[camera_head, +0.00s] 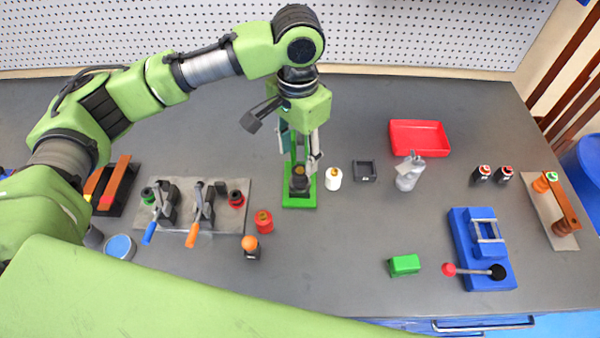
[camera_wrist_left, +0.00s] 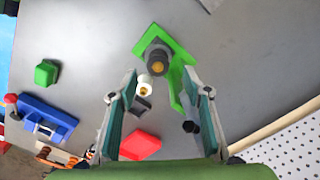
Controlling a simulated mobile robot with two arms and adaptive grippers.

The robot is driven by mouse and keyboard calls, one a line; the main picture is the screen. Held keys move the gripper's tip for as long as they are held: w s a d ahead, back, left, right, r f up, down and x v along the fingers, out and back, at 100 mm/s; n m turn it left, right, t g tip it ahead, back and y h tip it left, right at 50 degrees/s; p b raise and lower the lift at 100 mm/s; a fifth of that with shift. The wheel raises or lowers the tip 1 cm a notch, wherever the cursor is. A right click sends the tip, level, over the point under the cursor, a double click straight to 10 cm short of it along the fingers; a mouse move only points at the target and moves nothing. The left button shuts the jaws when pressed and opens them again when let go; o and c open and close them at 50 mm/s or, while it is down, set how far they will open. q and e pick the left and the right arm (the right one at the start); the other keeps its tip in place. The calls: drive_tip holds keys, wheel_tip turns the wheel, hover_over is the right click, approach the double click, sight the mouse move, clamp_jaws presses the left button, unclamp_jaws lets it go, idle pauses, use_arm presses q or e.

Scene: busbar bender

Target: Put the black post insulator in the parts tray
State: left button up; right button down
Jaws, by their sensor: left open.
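The black post insulator (camera_head: 300,184), a dark cylinder with a brass centre on top, stands on a green base (camera_head: 299,203) near the middle of the bench. It also shows in the left wrist view (camera_wrist_left: 157,62) beyond my fingertips. My left gripper (camera_head: 299,152) points down over it, open, with its fingers spread; in the wrist view the two fingers (camera_wrist_left: 160,85) hold nothing between them. The parts tray appears to be the red tray (camera_head: 420,140), empty, at the back right; it also shows in the wrist view (camera_wrist_left: 140,146). My right gripper is not in view.
A white insulator (camera_head: 333,179) and a small black square holder (camera_head: 365,171) stand just right of the green base. A grey metal can (camera_head: 408,172) stands in front of the tray. A red insulator (camera_head: 264,221) and a clamp plate (camera_head: 230,215) lie left.

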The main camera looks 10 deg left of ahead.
sight(300, 169)
use_arm(q)
drive_tip(key=shift+d+f+p, duration=0.15)
drive_tip(key=shift+f+p, duration=0.45)
drive_tip(key=shift+f, duration=2.55)
clamp_jaws()
